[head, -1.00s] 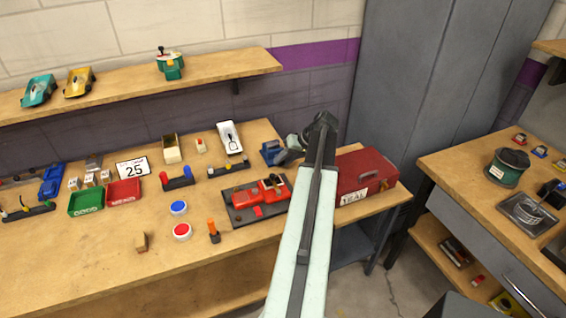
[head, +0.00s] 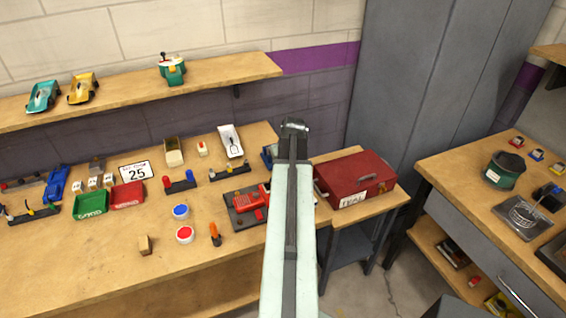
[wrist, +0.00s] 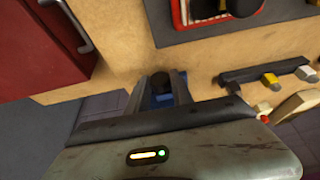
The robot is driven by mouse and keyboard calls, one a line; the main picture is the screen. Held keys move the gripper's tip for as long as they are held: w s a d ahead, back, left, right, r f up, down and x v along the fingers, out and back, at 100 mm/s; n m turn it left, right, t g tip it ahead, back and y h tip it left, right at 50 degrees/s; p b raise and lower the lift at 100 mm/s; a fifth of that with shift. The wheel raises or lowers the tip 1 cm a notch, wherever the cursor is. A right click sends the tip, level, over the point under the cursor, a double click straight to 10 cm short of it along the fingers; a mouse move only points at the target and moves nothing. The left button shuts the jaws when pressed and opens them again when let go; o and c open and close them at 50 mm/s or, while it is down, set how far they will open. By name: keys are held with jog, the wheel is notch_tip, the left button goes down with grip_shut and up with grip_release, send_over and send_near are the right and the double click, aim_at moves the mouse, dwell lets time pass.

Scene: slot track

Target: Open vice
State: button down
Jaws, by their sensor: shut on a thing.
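The blue vice (head: 267,156) stands at the back right of the wooden bench, beside the wall. In the head view my arm hides most of it, and my fingers are hidden behind the arm's end. In the wrist view a bit of the blue vice (wrist: 157,101) shows below and between my fingers. My gripper (wrist: 163,82) has its two fingers on either side of a dark round knob (wrist: 159,82), which looks like the end of the vice's handle. It is shut on this part. How far apart the vice jaws are cannot be seen.
A red toolbox (head: 356,180) stands right of my arm. A dark tray with red parts (head: 244,218) lies in front of the vice. A black rack (head: 230,172) and a white slotted piece (head: 231,141) are to the left. The bench's front is fairly clear.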

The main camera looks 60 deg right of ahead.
jog(key=g+h+b, duration=0.2)
jog(key=a+n+h+b, duration=0.1)
jog(key=h, duration=0.1)
jog(key=shift+w+f+g, duration=0.25)
jog(key=shift+f+g, duration=0.15)
jog(key=shift+n+g+h+b, duration=0.3)
jog(key=shift+g+h+b, duration=0.2)
jog(key=shift+h+b, duration=0.5)
jog(key=shift+r+b, duration=0.1)
jog(key=shift+b, duration=0.25)
jog(key=c, duration=1.4)
grip_release()
jog(key=shift+w+a+r, duration=0.1)
jog(key=shift+r, duration=0.05)
